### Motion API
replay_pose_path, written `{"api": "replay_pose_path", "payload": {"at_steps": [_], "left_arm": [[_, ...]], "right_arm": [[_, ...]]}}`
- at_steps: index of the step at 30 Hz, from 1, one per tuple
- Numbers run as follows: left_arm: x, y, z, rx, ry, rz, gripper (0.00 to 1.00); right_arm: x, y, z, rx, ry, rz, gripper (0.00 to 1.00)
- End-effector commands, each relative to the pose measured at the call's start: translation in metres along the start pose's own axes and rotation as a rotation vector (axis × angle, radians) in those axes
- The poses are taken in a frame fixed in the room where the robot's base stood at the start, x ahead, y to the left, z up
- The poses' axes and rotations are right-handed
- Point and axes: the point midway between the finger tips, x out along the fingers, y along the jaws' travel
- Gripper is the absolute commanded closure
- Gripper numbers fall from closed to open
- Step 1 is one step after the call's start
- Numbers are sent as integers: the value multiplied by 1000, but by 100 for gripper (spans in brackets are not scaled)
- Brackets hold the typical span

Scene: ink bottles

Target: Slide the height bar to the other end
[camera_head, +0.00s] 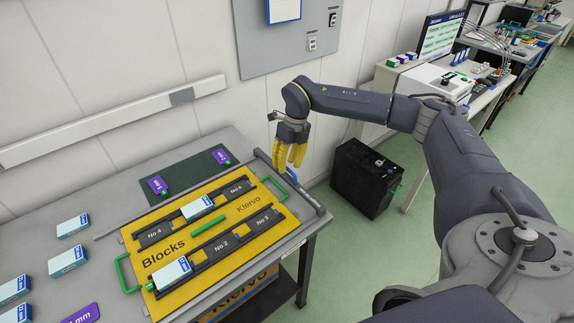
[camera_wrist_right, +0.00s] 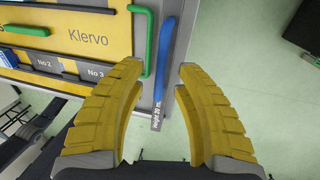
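The height bar (camera_head: 312,200) is a grey bar across the right end of the bench, beside the yellow Klervo board. Its blue handle (camera_head: 292,175) also shows in the right wrist view (camera_wrist_right: 164,62), above a small dark label reading "Height 20 m…" (camera_wrist_right: 156,118). My right gripper (camera_head: 293,160) has yellow fingers pointing down near the blue handle. In the wrist view its fingers (camera_wrist_right: 160,68) are open, with the blue handle appearing between and beyond the tips; I see no contact. My left gripper is not in view.
The yellow board (camera_head: 232,212) carries dark numbered tracks, white-blue blocks and green handles (camera_head: 125,274). A dark green mat (camera_head: 183,172) lies behind it. Loose blocks (camera_head: 68,260) stand at the left. A black box (camera_head: 366,177) stands on the floor to the right.

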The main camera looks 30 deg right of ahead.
Motion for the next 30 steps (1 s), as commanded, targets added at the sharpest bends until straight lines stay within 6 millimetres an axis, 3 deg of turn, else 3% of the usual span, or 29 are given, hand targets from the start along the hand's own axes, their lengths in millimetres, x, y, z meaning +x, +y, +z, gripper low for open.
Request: {"api": "replay_pose_path", "payload": {"at_steps": [15,23,30], "left_arm": [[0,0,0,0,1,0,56],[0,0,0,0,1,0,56],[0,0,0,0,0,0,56]], "right_arm": [[7,0,0,1,-1,0,68],[7,0,0,1,0,0,98],[7,0,0,1,0,0,100]]}}
